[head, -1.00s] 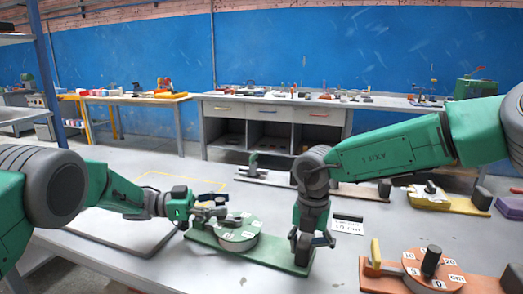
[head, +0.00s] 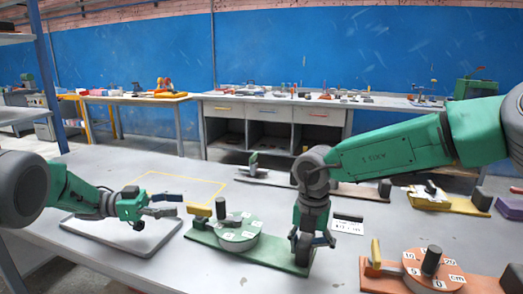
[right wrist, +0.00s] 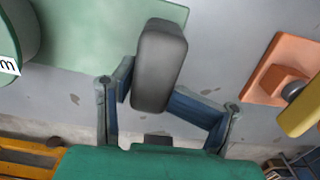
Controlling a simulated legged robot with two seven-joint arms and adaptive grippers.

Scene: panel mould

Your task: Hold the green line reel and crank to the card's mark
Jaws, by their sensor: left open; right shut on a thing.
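The green line reel is a green base board (head: 265,255) with a round green drum (head: 238,234) bearing white labels. A dark upright crank knob (head: 221,209) stands on the drum's far left side, beside a yellow block (head: 201,212). My right gripper (head: 312,242) is shut on the grey block (right wrist: 161,65) at the board's right end; in the right wrist view the block sits between the fingers. My left gripper (head: 172,205) is open and empty, left of the reel and apart from the knob. A white card (head: 347,224) stands behind the board's right end; its print is too small to read surely.
An orange reel (head: 432,272) with a dark knob is at the front right. A yellow-based fixture (head: 440,200) and a purple block (head: 510,207) lie further back right. A grey-rimmed tray (head: 125,232) lies under my left gripper.

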